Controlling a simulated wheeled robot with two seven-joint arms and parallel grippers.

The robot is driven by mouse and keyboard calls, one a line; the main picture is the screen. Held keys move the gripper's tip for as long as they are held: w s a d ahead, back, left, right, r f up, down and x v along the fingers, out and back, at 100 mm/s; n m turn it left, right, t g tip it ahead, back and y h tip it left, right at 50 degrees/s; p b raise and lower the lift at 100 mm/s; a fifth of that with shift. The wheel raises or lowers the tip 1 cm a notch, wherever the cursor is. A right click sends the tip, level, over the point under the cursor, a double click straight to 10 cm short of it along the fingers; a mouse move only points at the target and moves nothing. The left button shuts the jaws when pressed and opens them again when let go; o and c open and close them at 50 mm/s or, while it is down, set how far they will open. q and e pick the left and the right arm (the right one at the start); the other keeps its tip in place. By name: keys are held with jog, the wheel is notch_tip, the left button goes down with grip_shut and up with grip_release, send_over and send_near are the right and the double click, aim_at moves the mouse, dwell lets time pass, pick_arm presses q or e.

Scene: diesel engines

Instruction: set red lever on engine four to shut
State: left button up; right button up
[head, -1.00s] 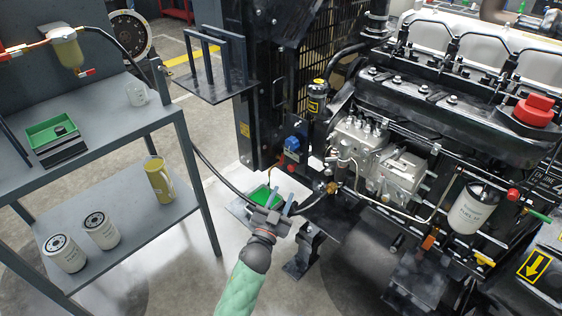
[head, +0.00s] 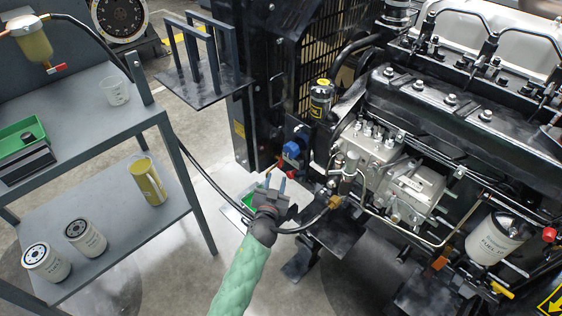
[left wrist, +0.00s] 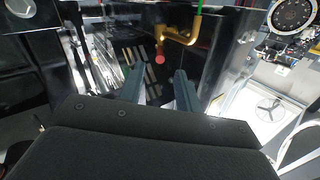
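My left gripper (head: 274,184) is open and empty, low beside the front corner of the black engine (head: 450,115). In the left wrist view the two fingers (left wrist: 161,90) stand apart. Beyond the gap between them is a small red tip (left wrist: 160,59), just below a bent brass pipe (left wrist: 185,38); the fingers do not appear to touch it. In the head view a small orange-red piece (head: 279,163) shows just beyond the fingertips; I cannot tell if it is the lever. A red knob (head: 549,234) sits by the white fuel filter. My right gripper is not in view.
A blue knob (head: 291,150) is close above my left gripper. A black hose (head: 222,200) runs past it to the engine. A grey shelf (head: 110,225) with filters and a yellow jug (head: 149,181) stands left. A tray with green inside (head: 236,213) lies behind the gripper.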

aim_at(279, 165)
pick_arm(q)
jog(key=shift+w+d+r, duration=0.1)
jog(key=shift+w+r, duration=0.1)
jog(key=shift+w, duration=0.3)
jog(key=shift+w+d+f, duration=0.1)
jog(key=shift+w+d, duration=0.1)
jog(key=shift+w, duration=0.8)
jog(key=shift+w+d+r, duration=0.1)
jog(key=shift+w+d, duration=0.05)
jog(key=shift+w, duration=0.8)
jog(key=shift+w+d+f, duration=0.1)
jog(key=shift+w+d, duration=0.1)
jog(key=shift+w, duration=0.8)
grip_shut()
